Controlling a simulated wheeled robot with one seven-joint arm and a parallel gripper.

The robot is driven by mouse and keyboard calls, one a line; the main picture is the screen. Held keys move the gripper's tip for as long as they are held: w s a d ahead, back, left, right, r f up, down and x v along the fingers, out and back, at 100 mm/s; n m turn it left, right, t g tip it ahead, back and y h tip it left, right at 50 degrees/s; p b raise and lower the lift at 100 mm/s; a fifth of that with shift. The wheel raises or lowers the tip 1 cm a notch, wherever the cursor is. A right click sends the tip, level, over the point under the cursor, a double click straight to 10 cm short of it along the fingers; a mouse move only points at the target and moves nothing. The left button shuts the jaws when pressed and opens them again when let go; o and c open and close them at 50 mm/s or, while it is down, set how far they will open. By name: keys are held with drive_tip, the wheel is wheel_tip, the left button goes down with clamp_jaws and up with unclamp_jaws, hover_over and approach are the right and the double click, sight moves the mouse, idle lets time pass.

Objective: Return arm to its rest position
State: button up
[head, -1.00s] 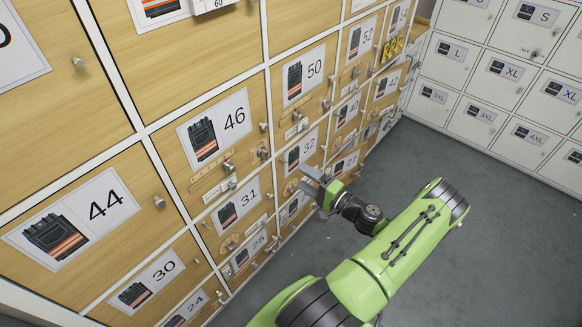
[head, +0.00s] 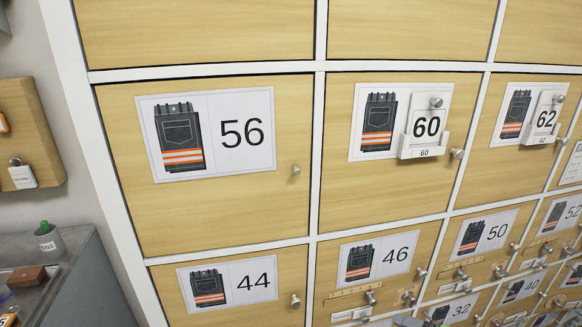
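Only a small part of my gripper (head: 407,320) shows at the bottom edge of the head view, in front of the lower lockers below number 46. Its fingers are mostly cut off by the frame edge. I cannot tell whether it is open or shut, or whether it holds anything. The rest of my arm is out of view.
A wall of wooden lockers with white frames fills the view, including the closed 56 door (head: 225,215) and 44 door (head: 165,285). White number tags hang at 60 (head: 426,125) and 62 (head: 545,118). A grey counter (head: 85,285) with a cup (head: 48,241) stands at left.

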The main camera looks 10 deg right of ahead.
drive_tip(key=s+a+r+n+g+h+p, duration=0.35)
drive_tip(key=a+r+n+g, duration=0.45)
drive_tip(key=a+r, duration=0.75)
drive_tip(key=s+a+r+n+t+h+p, duration=0.1)
drive_tip(key=s+a+r, duration=0.4)
drive_tip(key=s+r, duration=0.5)
drive_tip(key=s+t+h, duration=0.1)
drive_tip(key=s+h, duration=0.1)
drive_tip(key=s, duration=0.1)
drive_tip(key=shift+a+r+n+p, duration=0.35)
drive_tip(key=shift+r+n+p, duration=0.05)
drive_tip(key=shift+w+h, duration=0.1)
drive_tip(key=shift+h, duration=0.15)
